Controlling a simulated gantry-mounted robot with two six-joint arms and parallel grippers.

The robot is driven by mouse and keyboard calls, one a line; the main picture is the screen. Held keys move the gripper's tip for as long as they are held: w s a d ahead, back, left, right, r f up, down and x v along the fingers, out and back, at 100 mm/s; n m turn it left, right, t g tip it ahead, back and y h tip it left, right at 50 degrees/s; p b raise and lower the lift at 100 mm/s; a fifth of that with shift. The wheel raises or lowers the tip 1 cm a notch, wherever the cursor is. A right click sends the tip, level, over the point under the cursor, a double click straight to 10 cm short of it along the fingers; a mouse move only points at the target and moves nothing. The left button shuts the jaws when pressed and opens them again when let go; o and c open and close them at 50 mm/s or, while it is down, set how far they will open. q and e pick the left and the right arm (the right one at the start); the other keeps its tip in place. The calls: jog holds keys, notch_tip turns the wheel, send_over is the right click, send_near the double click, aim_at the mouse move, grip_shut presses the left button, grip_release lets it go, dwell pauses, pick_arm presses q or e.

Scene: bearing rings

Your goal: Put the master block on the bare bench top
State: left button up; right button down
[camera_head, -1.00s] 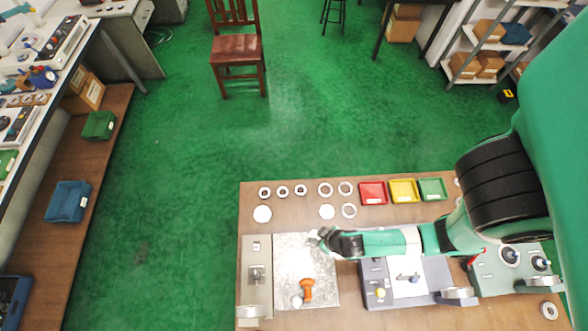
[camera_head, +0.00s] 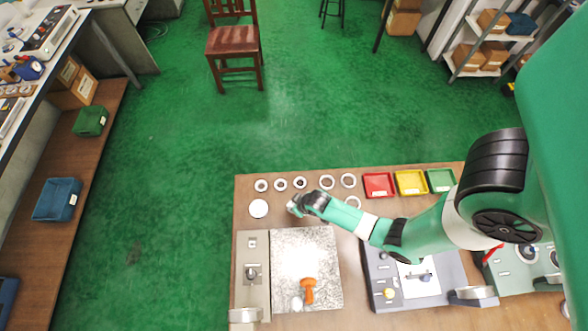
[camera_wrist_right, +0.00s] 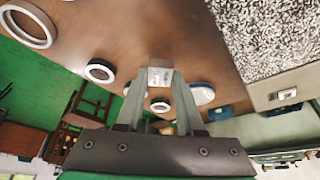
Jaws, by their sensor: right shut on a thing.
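The master block is a small silvery block (camera_wrist_right: 160,76) between the fingertips of my right gripper (camera_wrist_right: 158,82) in the right wrist view. The right gripper is shut on it. In the head view my right gripper (camera_head: 296,207) is over the brown bench top (camera_head: 380,207), between the row of rings and the speckled granite plate (camera_head: 322,262). Whether the block touches the bench cannot be told. The granite plate also shows at the upper right of the right wrist view (camera_wrist_right: 275,35). My left gripper is not in view.
Several rings (camera_head: 299,183) line the bench's back edge. A white disc (camera_head: 258,208) lies left of the gripper. Red (camera_head: 378,185), yellow (camera_head: 411,182) and green (camera_head: 441,180) trays stand to the right. An orange-handled tool (camera_head: 308,289) is on the granite plate.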

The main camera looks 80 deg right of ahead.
jog(key=shift+w+d+f+b, duration=0.1)
jog(key=shift+f+b, duration=0.25)
jog(key=shift+f, duration=0.55)
jog(key=shift+w+d+f+b, duration=0.1)
jog(key=shift+f+b, duration=0.25)
jog(key=shift+f, duration=0.5)
jog(key=shift+f, duration=0.2)
jog(key=c, duration=0.5)
grip_release()
jog(key=shift+r, duration=0.1)
jog(key=p+v, duration=0.8)
jog(key=v, duration=0.4)
jog(key=shift+r, duration=0.15)
